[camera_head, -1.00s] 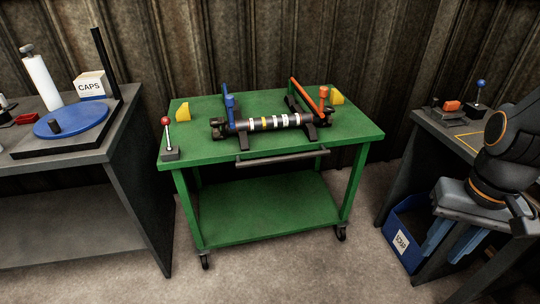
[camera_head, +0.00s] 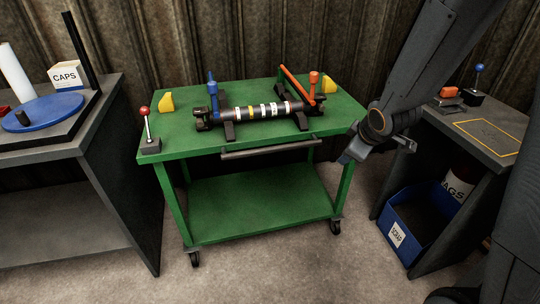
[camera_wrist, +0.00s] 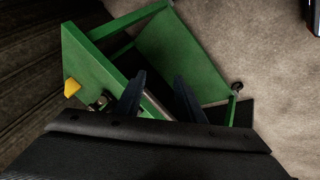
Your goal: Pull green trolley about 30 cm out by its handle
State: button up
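The green trolley (camera_head: 262,205) stands on castors in the middle of the head view. Its dark bar handle (camera_head: 270,149) runs along the front edge under the top. A driveshaft (camera_head: 262,112) lies across supports on the trolley top. My gripper (camera_head: 350,153) is by the trolley's front right corner, to the right of the handle. In the wrist view my two fingers (camera_wrist: 160,78) are spread apart with the green trolley (camera_wrist: 182,55) beyond them. I see nothing held. Whether the gripper touches the trolley I cannot tell.
A grey table (camera_head: 65,155) with a blue turntable (camera_head: 45,118) stands at left. A dark table (camera_head: 475,150) stands at right, with a blue scrap bin (camera_head: 398,235) below it. Wall panels are behind the trolley. The floor (camera_head: 290,272) in front is clear.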

jog(key=w+a+f+n+t+y+b, duration=0.2)
jog(key=w+a+f+n+y, duration=0.25)
jog(key=w+n, duration=0.2)
jog(key=n+y+b, duration=0.3)
jog(key=n+y, duration=0.5)
jog(key=n, duration=0.2)
send_near(276, 151)
jog(key=shift+g, duration=0.3)
jog(key=w, duration=0.1)
jog(key=w+a, duration=0.1)
jog(key=w+f, duration=0.1)
jog(key=shift+w+a, duration=0.25)
jog(key=shift+a, duration=0.1)
jog(key=shift+s+a+n+g+y, duration=0.3)
jog(key=shift+s+a+n+y, duration=0.1)
jog(key=shift+a+n+y, duration=0.35)
jog(key=x, duration=0.7)
jog(key=shift+w, duration=0.1)
grip_shut()
